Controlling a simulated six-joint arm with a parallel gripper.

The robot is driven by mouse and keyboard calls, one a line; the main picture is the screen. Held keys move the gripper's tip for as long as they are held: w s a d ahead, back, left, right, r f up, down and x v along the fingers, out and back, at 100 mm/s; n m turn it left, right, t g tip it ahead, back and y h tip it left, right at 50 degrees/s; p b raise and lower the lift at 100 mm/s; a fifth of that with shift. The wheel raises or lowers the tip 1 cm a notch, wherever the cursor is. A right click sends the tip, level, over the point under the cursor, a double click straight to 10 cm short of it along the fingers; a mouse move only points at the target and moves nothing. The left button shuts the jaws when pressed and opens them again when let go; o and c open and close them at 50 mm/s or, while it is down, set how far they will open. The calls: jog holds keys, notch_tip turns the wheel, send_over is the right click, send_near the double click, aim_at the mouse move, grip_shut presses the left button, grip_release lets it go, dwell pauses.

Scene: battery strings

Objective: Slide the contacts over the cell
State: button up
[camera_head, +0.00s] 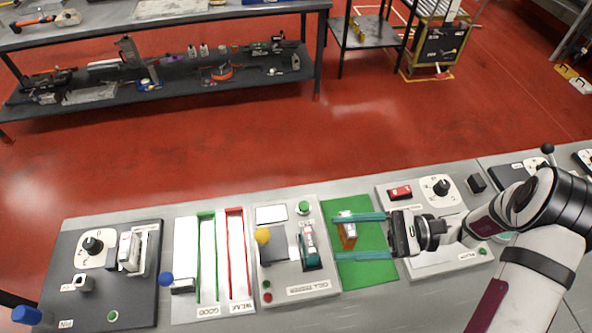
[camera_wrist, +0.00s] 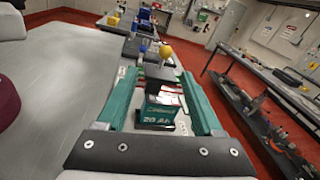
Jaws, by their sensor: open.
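The cell checker (camera_head: 325,277) is a light grey station in the middle of the bench. A green and white cell (camera_head: 309,248) stands in its dark cradle. The cell also shows between my fingers in the wrist view (camera_wrist: 160,115). The contact slider is a dark block (camera_head: 272,252) with a yellow ball knob (camera_head: 263,235), left of the cell. In the wrist view the knob (camera_wrist: 165,52) shows beyond the cell. My gripper (camera_head: 337,237) is open, its two teal fingers above the green mat, right of the checker and pointing at it. Its fingers do not touch the knob.
A brown and white block (camera_head: 347,231) lies on the green mat (camera_head: 372,270), below and between my fingers. GOOD and WEAK lanes (camera_head: 222,255) lie left of the checker, with a blue knob (camera_head: 166,279) beside them. Another station (camera_head: 399,192) is at the right.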

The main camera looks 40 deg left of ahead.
aim_at(262, 236)
jog(key=shift+m+y, duration=0.3)
jog(key=shift+y, duration=0.2)
jog(key=x, duration=0.5)
jog(key=f+x, duration=0.1)
jog(key=x, duration=1)
jog(key=shift+w+a+f, duration=0.25)
jog(key=shift+w+f, duration=0.1)
jog(key=shift+w, duration=0.05)
jog(key=shift+c, duration=0.2)
grip_shut()
